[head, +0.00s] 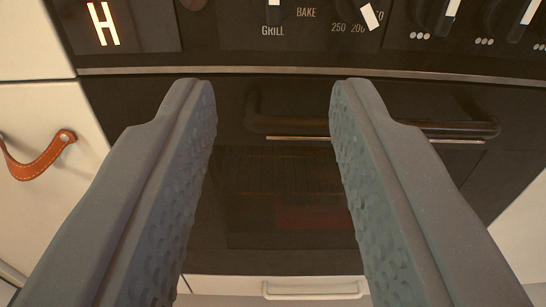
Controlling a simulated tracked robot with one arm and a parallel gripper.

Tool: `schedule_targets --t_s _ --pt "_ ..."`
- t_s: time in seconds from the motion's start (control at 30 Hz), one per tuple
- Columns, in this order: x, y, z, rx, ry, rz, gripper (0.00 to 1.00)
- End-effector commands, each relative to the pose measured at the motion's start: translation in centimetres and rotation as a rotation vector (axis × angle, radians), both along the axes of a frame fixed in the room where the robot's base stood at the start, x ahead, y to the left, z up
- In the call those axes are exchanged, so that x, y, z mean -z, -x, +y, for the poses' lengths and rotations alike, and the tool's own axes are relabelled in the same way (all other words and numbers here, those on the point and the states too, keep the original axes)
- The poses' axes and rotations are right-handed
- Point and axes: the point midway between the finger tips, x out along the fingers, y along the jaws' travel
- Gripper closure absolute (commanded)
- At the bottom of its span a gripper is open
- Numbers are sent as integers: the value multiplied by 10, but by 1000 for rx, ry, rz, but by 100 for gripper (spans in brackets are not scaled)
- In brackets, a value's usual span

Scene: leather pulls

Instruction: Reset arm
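My gripper (273,95) is open and empty, with its two grey, textured fingers spread wide in front of an oven. The black oven door (225,120) is shut. Its dark bar handle (465,130) runs across the upper door, partly hidden behind my right finger; its left end shows between the fingers. I cannot tell how far the fingertips are from the door.
An oven control panel (230,45) with knobs and a lit display (103,24) is above. A white cabinet front (40,110) with a brown leather pull (38,160) is at left. A white drawer handle (312,291) is below the oven.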

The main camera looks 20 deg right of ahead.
Motion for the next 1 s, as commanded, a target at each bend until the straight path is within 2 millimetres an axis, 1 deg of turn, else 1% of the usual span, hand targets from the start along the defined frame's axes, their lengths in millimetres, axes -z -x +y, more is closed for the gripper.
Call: schedule_targets --t_s 0.37,0.47,0.57,0.6,0.67,0.7,0.77,0.8,1.0 --pt "0 0 0 -1 -1 1 66" --pt "-11 -3 1 -9 -12 -2 66" --pt "-37 -10 5 -33 -40 0 66" --pt "-53 -13 7 -46 -55 -3 66" --pt "-77 -17 10 -68 -77 -1 66" --pt "-95 -19 13 -86 -91 0 66" --pt "-121 -21 16 -110 -111 1 66" --pt "-137 -21 18 -127 -123 4 66" --pt "-223 -15 24 -205 -169 14 66"
